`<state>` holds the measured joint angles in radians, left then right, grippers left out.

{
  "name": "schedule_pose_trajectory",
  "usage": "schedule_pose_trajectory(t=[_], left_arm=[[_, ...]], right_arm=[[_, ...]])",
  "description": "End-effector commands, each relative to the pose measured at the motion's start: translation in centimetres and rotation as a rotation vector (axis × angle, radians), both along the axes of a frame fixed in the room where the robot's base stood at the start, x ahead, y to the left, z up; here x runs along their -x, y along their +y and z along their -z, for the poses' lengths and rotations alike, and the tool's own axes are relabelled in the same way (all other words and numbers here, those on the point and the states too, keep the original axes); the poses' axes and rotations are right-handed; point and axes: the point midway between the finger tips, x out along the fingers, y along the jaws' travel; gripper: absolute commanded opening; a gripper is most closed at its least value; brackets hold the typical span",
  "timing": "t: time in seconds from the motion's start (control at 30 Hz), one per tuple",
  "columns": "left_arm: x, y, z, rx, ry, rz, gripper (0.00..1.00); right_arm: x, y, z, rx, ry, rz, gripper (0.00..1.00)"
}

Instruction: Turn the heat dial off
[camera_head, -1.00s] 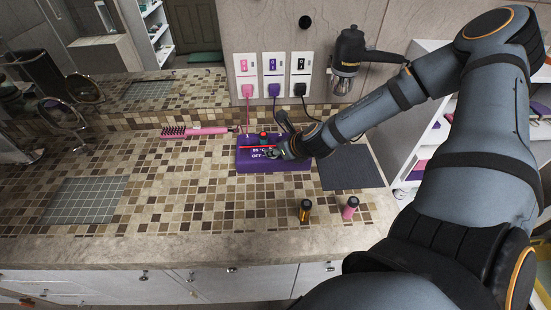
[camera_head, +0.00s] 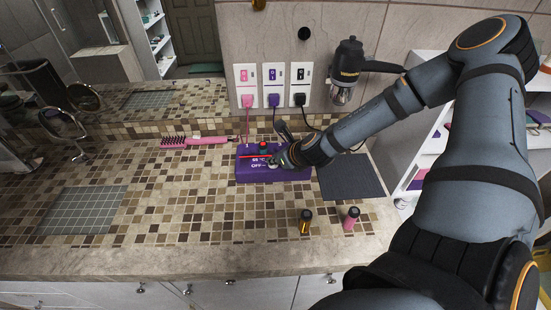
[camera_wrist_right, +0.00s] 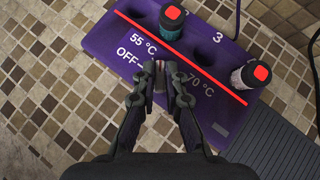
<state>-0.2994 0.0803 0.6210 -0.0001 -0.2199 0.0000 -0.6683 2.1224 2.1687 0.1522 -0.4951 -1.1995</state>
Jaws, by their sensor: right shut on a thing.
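The purple heater box (camera_head: 250,178) stands on the tiled counter; it also shows in the right wrist view (camera_wrist_right: 105,42), marked OFF, 55 °C and 70 °C beside a red line. The heat dial (camera_wrist_right: 159,67) is a small grey knob by these marks, mostly hidden by my fingers. My right gripper (camera_head: 274,161) is shut on the dial from above; its fingertips also show in the right wrist view (camera_wrist_right: 163,74). Which mark the dial points at is hidden. My left gripper is not in view.
Two bottles with red caps, one teal (camera_wrist_right: 171,24) and one white (camera_wrist_right: 250,74), stand in the box's wells. A dark mat (camera_head: 350,177) lies to the right. A pink brush (camera_head: 190,141) and two small bottles, amber (camera_head: 305,222) and pink (camera_head: 351,219), are nearby.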

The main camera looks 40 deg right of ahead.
Motion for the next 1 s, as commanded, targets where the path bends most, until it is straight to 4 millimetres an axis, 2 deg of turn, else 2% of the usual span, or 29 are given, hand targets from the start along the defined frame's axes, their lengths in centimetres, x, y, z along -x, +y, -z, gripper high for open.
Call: schedule_pose_trajectory(t=[0.33, 0.53, 0.67, 1.0], left_arm=[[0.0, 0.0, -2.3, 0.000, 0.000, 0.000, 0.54], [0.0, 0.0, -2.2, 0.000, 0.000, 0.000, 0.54], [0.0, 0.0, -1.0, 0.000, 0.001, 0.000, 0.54], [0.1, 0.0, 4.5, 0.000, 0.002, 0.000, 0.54]], right_arm=[[-0.1, -0.3, -0.3, -0.002, -0.001, -0.182, 0.00], [-0.2, -0.5, 0.0, -0.001, -0.004, -0.367, 0.00], [-0.4, -0.6, 0.3, 0.001, -0.007, -0.491, 0.00], [-0.6, -0.8, 0.8, 0.003, -0.007, -0.740, 0.00]])
